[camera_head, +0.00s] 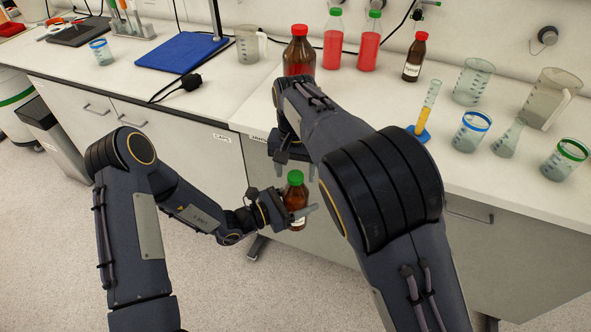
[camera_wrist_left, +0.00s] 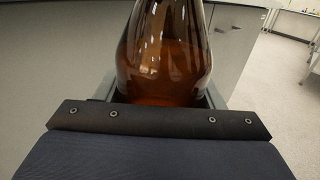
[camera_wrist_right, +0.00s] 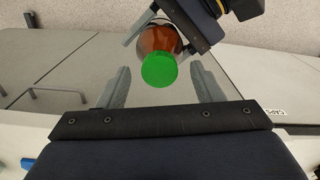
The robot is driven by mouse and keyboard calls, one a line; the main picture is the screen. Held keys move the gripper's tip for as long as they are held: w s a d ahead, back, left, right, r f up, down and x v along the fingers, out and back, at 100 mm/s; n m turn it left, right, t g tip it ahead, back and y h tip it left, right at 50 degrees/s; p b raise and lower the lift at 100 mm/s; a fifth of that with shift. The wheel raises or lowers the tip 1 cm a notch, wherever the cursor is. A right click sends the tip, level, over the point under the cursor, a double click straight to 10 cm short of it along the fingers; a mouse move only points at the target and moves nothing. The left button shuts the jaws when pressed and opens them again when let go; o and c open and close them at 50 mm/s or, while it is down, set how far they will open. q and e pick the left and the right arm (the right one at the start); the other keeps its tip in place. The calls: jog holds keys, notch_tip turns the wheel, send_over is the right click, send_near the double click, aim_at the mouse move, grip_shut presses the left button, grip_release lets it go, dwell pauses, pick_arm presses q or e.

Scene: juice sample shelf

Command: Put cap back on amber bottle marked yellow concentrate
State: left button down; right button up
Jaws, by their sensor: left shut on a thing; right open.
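The amber bottle (camera_head: 295,203) is upright in front of the bench, held by my left gripper (camera_head: 295,212), which is shut around its body. A green cap (camera_head: 296,177) sits on its top. The bottle's lower body also shows in the left wrist view (camera_wrist_left: 165,60). In the right wrist view the green cap (camera_wrist_right: 159,70) lies between the fingers of my right gripper (camera_wrist_right: 165,85), which is open and apart from it on both sides. A pale label shows low on the bottle, but its writing cannot be read.
On the bench stand a large amber bottle (camera_head: 299,52) with a red cap, a smaller amber bottle (camera_head: 414,58), two red-filled bottles with green caps (camera_head: 333,40), several beakers (camera_head: 473,82) and a cylinder in a blue stand (camera_head: 424,110). A blue mat (camera_head: 180,52) lies at the left.

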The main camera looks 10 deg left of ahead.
notch_tip(320, 180, up, 12)
jog(key=shift+f, duration=0.2)
dwell(0.4)
jog(key=s+d+r+m+y, duration=0.15)
jog(key=s+d, duration=0.25)
jog(key=d, duration=0.7)
jog(key=s+d+y, duration=0.3)
jog(key=d, duration=0.7)
jog(key=s+d+f+t, duration=0.2)
jog(key=s+f, duration=0.2)
jog(key=s, duration=0.5)
jog(key=s+d+f+n+t, duration=0.1)
jog(key=s+d+f+t, duration=0.2)
jog(key=s, duration=0.7)
jog(key=shift+s+d+f+t+h, duration=0.25)
jog(key=shift+d+f+t+h, duration=0.1)
jog(key=shift+f, duration=0.1)
